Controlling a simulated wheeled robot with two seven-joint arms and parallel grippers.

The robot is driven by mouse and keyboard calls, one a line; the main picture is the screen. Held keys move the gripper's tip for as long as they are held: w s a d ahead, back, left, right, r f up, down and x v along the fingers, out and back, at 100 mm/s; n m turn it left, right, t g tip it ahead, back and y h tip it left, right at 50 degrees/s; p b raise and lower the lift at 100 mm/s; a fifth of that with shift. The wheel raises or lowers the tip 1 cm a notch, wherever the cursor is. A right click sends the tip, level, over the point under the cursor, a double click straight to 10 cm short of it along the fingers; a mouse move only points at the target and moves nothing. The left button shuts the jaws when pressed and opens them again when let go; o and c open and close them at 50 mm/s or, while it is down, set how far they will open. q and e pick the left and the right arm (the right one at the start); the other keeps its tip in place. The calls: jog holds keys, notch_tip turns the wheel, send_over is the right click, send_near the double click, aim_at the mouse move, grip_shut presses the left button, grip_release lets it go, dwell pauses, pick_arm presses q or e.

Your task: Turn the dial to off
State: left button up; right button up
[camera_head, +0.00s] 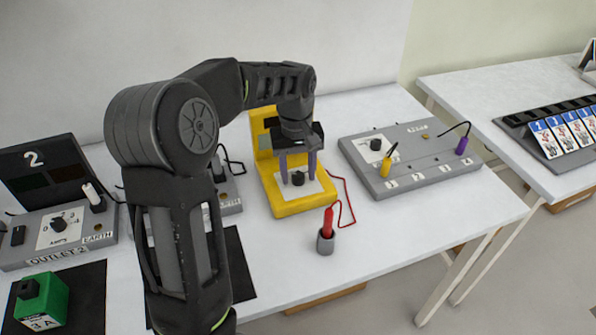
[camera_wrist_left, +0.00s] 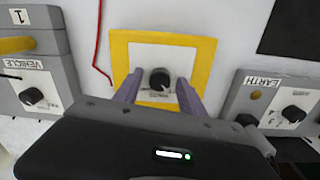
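The dial is a round black knob (camera_head: 297,178) on a white plate set in a yellow meter (camera_head: 301,205). In the left wrist view the knob (camera_wrist_left: 160,79) sits centrally on the white plate, framed in yellow (camera_wrist_left: 120,55). My left gripper (camera_head: 299,166) points down over the meter with its purple fingers apart. In the left wrist view the fingers (camera_wrist_left: 159,90) stand on either side of the knob, with visible gaps, so they do not appear to grip it. The dial's printed markings are too small to read. My right gripper is not in view.
A red probe stands in a grey holder (camera_head: 325,243), joined by a red wire. A grey panel (camera_head: 410,160) with plugs lies right of the meter. The outlet 2 box (camera_head: 60,235) and a green block (camera_head: 42,300) are at left. A second table (camera_head: 520,110) stands right.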

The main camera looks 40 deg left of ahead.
aim_at(297, 176)
pick_arm(q)
jog(key=shift+s+r, duration=0.1)
jog(key=shift+r, duration=3.8)
